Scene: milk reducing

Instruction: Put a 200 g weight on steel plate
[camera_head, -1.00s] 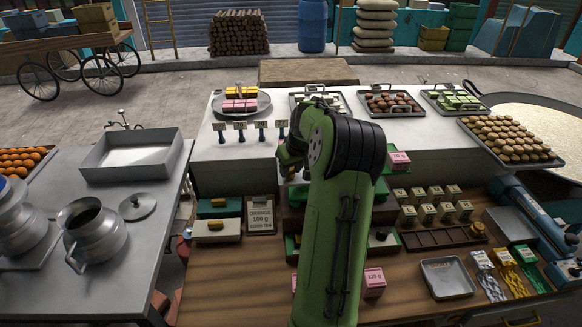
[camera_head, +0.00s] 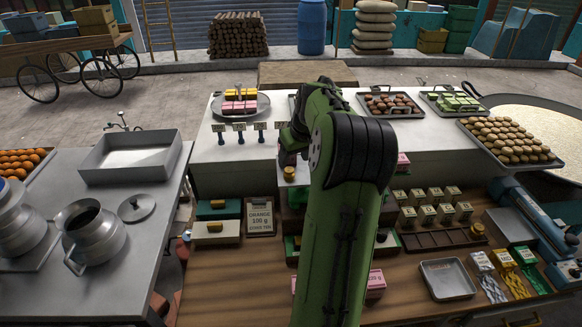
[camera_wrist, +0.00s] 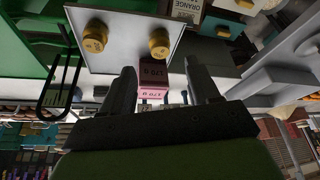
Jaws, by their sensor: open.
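In the wrist view, two brass weights (camera_wrist: 94,36) and (camera_wrist: 159,42) sit on a pale steel plate (camera_wrist: 125,25). In the head view, one brass weight (camera_head: 289,174) shows just below my wrist. My green arm hides my fingertips and most of the plate there.
A brown tray (camera_head: 440,238), small labelled boxes (camera_head: 426,214) and an empty metal tray (camera_head: 447,278) lie to the right. Sweets on trays (camera_head: 391,104) fill the back of the white counter.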

